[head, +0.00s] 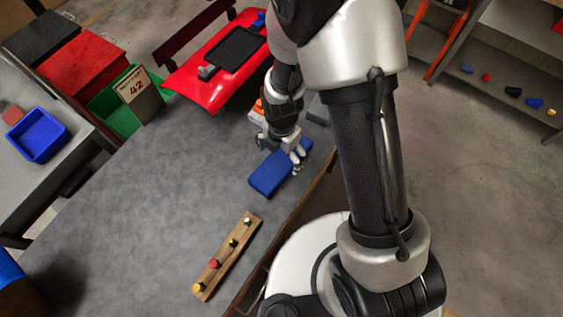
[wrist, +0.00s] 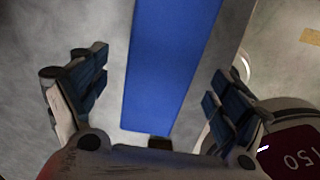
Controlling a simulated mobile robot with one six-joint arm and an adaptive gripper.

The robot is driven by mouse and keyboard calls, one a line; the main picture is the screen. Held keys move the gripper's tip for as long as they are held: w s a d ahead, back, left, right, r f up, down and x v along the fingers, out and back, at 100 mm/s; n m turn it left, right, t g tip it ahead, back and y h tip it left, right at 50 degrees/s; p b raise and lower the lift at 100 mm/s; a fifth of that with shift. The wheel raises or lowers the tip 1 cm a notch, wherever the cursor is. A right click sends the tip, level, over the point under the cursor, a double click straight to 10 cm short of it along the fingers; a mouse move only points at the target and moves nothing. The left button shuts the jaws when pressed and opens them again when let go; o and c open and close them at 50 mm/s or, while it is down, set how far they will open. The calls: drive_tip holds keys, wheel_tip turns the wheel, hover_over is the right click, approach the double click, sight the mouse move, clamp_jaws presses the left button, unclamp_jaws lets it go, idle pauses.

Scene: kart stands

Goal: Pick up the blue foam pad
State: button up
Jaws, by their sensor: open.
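The blue foam pad (head: 268,176) is a long flat block lying on the grey table (head: 140,190), near the table's right edge. In the wrist view the pad (wrist: 170,60) runs from the top edge down between the fingers. My gripper (head: 295,158) is at the pad's upper right end in the head view and hides part of it there. In the wrist view my gripper (wrist: 160,90) is open, with one finger on each side of the pad and a visible gap on both sides. Whether the fingertips reach down beside the pad is hard to tell.
A wooden strip (head: 226,258) with several coloured knobs lies below the pad. A red kart body part (head: 207,92) bearing a black tray (head: 236,48) is at the back. A blue tray (head: 38,136) sits on the left bench. The table's left middle is clear.

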sight(281, 159)
wheel_tip(281, 159, down, 4)
drive_tip(key=shift+s+f+b, duration=0.1)
drive_tip(key=shift+s+b, duration=0.05)
drive_tip(key=shift+b, duration=0.5)
drive_tip(key=c, duration=1.1)
drive_tip(key=shift+o, duration=0.2)
